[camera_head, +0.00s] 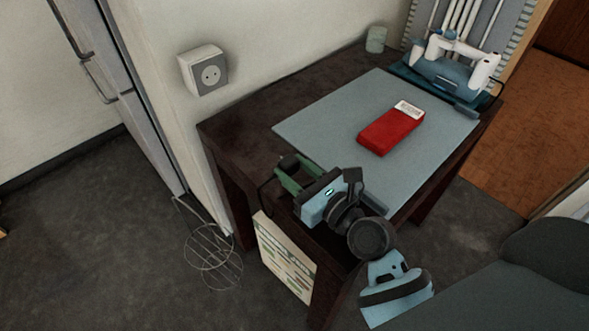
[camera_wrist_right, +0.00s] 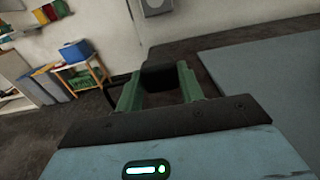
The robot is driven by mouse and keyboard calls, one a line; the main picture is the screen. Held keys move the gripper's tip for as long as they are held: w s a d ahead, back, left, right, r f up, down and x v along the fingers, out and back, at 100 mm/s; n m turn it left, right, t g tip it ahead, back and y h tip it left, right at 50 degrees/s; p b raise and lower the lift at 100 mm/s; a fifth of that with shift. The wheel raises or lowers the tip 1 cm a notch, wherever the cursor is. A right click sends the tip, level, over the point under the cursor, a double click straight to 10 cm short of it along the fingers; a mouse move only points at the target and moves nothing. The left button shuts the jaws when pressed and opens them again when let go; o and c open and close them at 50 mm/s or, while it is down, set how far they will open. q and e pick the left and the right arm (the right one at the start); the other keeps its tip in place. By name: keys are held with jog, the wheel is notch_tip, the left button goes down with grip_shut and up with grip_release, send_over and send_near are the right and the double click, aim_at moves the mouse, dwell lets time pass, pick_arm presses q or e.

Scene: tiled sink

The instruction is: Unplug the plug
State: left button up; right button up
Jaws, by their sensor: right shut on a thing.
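The black plug (camera_head: 289,162) is held between the green fingers of my right gripper (camera_head: 291,176), over the left front part of the dark table. In the right wrist view the plug (camera_wrist_right: 160,76) sits between both fingertips, and a thin black cable curves off to its left. The white-and-grey wall socket (camera_head: 207,73) is on the wall behind the table's left end, and its round face with two holes shows with nothing in it. The plug is well apart from the socket. The plug's pins cannot be made out. My left gripper is not in view.
A grey-blue mat (camera_head: 330,127) lies on the dark table (camera_head: 245,128) with a red box (camera_head: 391,130) on it. A wire rack (camera_head: 213,258) is on the floor at left.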

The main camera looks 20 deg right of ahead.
jog(key=shift+r, duration=0.1)
jog(key=o, duration=1.3)
jog(key=shift+o, duration=0.3)
jog(key=shift+s, duration=0.1)
jog(key=v, duration=0.6)
jog(key=shift+s+d, duration=0.1)
jog(key=shift+s, duration=0.15)
jog(key=shift+s+d, duration=0.2)
jog(key=shift+s, duration=0.3)
